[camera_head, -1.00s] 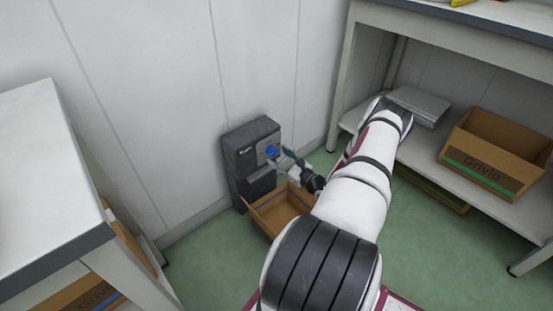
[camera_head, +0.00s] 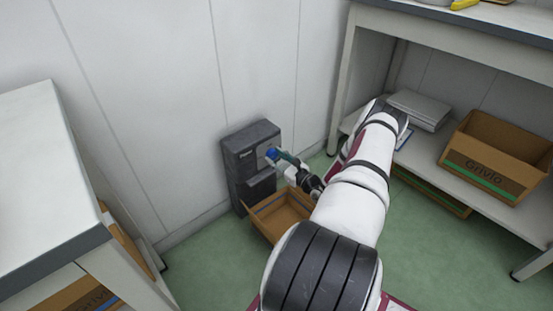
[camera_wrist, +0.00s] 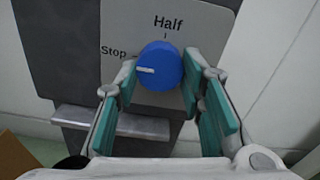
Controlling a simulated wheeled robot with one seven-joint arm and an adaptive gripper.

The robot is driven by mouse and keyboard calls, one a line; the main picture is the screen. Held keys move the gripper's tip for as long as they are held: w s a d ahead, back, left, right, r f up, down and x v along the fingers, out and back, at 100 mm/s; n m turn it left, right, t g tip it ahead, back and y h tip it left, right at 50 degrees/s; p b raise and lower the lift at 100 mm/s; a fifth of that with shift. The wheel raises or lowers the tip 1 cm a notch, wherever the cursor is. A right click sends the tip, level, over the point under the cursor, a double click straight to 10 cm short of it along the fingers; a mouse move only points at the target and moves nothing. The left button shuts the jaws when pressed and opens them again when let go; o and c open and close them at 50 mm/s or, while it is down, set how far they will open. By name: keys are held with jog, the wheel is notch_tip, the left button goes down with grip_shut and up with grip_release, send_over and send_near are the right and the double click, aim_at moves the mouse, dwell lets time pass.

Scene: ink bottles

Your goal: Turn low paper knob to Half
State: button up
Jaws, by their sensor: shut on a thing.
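The low paper knob is a blue round dial (camera_wrist: 160,66) on a light grey plate (camera_wrist: 205,30). Its white pointer mark faces left, just below the "Stop" label. The "Half" label is above the knob, with a small tick under it. My gripper (camera_wrist: 160,80) has a teal-padded finger on each side of the knob and is shut on it. In the head view the knob (camera_head: 272,154) is on the front of a dark grey wall unit (camera_head: 250,140), and my gripper (camera_head: 284,159) reaches it from the right.
An open cardboard box (camera_head: 251,209) stands below the unit, close under my gripper. A white table (camera_head: 45,150) is at left. At right, a shelf bench (camera_head: 440,150) holds a brown crate (camera_head: 500,190) and a grey stack (camera_head: 420,108). Green floor is clear around the box.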

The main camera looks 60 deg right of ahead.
jog(key=shift+m, duration=0.3)
jog(key=m+p, duration=0.1)
jog(key=m, duration=0.2)
jog(key=shift+m, duration=0.3)
jog(key=m+p, duration=0.1)
jog(key=m, duration=0.3)
jog(key=shift+a+m, duration=0.1)
jog(key=shift+m, duration=0.2)
jog(key=m, duration=0.8)
jog(key=shift+a+m, duration=0.1)
jog(key=shift+m, duration=0.2)
jog(key=o, duration=1.1)
jog(key=shift+o, duration=0.2)
jog(key=shift+r, duration=0.1)
